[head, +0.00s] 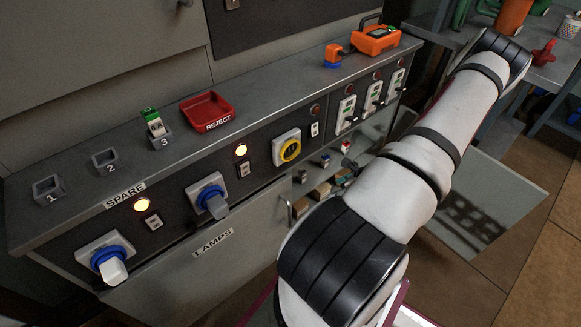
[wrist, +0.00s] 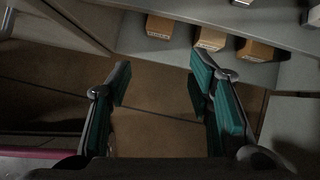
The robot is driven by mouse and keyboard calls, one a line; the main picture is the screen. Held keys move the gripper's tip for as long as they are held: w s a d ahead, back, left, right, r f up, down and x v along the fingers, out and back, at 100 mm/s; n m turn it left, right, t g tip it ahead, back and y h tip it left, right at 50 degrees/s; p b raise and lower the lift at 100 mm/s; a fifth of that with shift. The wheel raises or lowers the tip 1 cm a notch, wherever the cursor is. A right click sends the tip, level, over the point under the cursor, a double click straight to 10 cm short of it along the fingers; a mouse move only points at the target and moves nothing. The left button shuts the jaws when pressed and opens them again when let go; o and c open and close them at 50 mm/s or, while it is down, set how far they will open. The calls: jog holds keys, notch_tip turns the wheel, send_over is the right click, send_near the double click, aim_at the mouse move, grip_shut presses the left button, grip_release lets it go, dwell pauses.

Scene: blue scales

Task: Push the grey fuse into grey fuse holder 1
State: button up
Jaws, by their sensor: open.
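Three small square grey holders sit on the sloping panel top. Holder 1 (head: 48,188) at far left and holder 2 (head: 105,160) look empty. Holder 3 holds a green and white fuse (head: 155,123) standing up. Small fuse-like pieces (head: 301,177) lie in the open compartment below; I cannot tell surely which is the grey fuse. In the wrist view my gripper (wrist: 160,92) is open and empty, with the floor between its fingers.
A red REJECT tray (head: 208,111) lies right of holder 3. Large switches (head: 208,195) stick out of the panel front. An orange device (head: 377,40) stands on the panel's far end.

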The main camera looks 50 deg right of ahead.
aim_at(305, 176)
jog(key=shift+f, duration=0.3)
jog(key=shift+w, duration=0.15)
jog(key=w+b, duration=0.2)
jog(key=w, duration=0.4)
jog(key=w+b, duration=0.1)
jog(key=w, duration=0.4)
jog(key=shift+w+d+b, duration=0.2)
jog(key=shift+w+b, duration=0.2)
jog(key=shift+b+x, duration=1.15)
jog(key=shift+x, duration=1.35)
grip_shut()
